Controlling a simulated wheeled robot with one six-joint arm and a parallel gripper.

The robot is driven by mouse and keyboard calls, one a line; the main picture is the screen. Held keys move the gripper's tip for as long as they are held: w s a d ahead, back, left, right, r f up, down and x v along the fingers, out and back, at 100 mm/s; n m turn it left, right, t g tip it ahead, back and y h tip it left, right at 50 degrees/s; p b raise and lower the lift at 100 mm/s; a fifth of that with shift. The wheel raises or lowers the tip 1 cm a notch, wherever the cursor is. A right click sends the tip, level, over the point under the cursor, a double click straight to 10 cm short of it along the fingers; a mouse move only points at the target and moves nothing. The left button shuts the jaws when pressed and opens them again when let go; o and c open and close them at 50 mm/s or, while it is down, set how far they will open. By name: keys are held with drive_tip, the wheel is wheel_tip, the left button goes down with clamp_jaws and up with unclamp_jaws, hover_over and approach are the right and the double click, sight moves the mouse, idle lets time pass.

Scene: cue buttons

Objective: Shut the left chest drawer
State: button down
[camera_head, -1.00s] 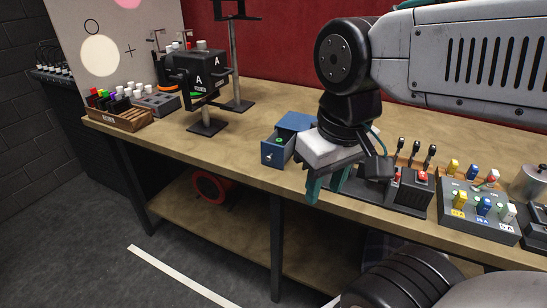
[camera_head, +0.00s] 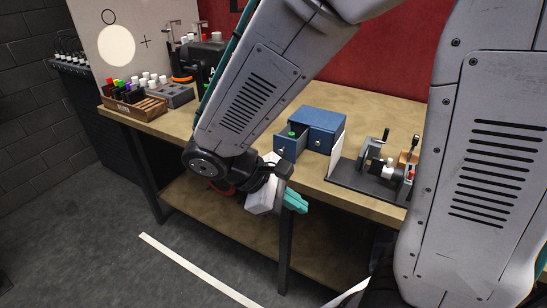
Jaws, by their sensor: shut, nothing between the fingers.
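A small blue chest (camera_head: 322,124) stands on the wooden bench, with two drawers side by side. Its left drawer (camera_head: 287,148) is pulled out toward the bench's front edge, and a green item (camera_head: 292,134) shows inside it. The right drawer (camera_head: 317,142) looks flush with the chest. My gripper (camera_head: 297,202), with teal fingers, is shut and empty. In the picture it is below the open drawer, in front of the bench edge, and apart from the drawer.
A black device with levers (camera_head: 370,172) stands right of the chest, beside a pale upright panel (camera_head: 337,150). A wooden rack (camera_head: 135,107) and a grey box (camera_head: 168,95) are at the bench's left. My arm hides part of the bench left of the chest.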

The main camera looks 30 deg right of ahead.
drive_tip(key=w+a+f+n+t+h, duration=0.4)
drive_tip(key=w+f+n+t+h, duration=0.25)
drive_tip(key=w+n, duration=0.3)
drive_tip(key=n+t, duration=0.5)
drive_tip(key=t, duration=0.1)
approach(279, 152)
drive_tip(key=shift+g+h, duration=0.25)
drive_tip(key=shift+h, duration=0.2)
drive_tip(key=x, duration=0.7)
drive_tip(key=shift+w+a+f, duration=0.15)
